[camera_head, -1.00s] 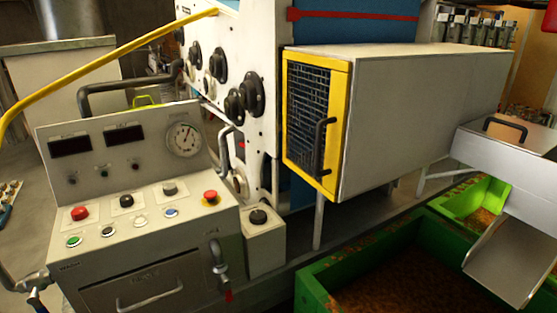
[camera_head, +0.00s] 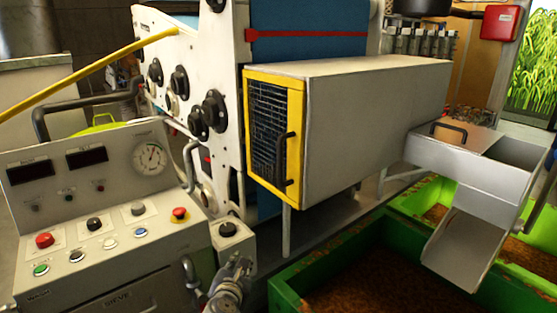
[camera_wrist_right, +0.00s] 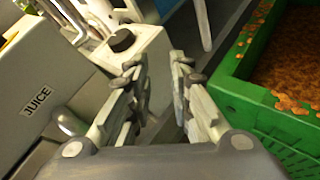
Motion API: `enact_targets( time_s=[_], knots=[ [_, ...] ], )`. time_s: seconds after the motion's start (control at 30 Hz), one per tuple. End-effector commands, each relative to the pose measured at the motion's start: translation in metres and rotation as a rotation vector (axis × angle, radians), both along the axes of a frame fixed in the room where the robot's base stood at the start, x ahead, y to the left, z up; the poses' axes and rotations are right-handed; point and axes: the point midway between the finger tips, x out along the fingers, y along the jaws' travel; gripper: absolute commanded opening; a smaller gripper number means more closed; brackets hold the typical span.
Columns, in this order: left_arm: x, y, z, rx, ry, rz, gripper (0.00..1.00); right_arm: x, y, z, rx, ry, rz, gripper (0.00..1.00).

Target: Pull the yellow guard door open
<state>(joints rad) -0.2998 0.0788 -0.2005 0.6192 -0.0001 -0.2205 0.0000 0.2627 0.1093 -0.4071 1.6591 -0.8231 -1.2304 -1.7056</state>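The yellow guard door (camera_head: 298,137) is a yellow frame with dark mesh on the near end of a long grey box. It sits flush with the box and looks closed. Its black vertical handle (camera_head: 287,163) is on the right side of the frame. My right gripper (camera_head: 238,270) is low in the head view, beside the control panel, below and left of the door and apart from it. In the right wrist view my right gripper (camera_wrist_right: 160,82) is open, with nothing between its fingers. The door is not seen in that view. My left gripper is not in view.
A control panel (camera_head: 120,215) with buttons stands at left, with a small black-knob box (camera_head: 229,250) beside it. A green crate (camera_head: 285,297) of brown pulp lies below the door, and a metal chute (camera_head: 465,250) is at right. The space in front of the door looks free.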

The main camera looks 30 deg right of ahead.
Motion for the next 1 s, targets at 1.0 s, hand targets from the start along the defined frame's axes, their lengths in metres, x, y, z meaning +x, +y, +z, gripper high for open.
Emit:
enact_targets(
  time_s=[1.0],
  knots=[
    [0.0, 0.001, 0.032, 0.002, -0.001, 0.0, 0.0, -0.028, -0.101, 0.283, -0.507, -0.036, -0.209, 0.2]
  ],
)
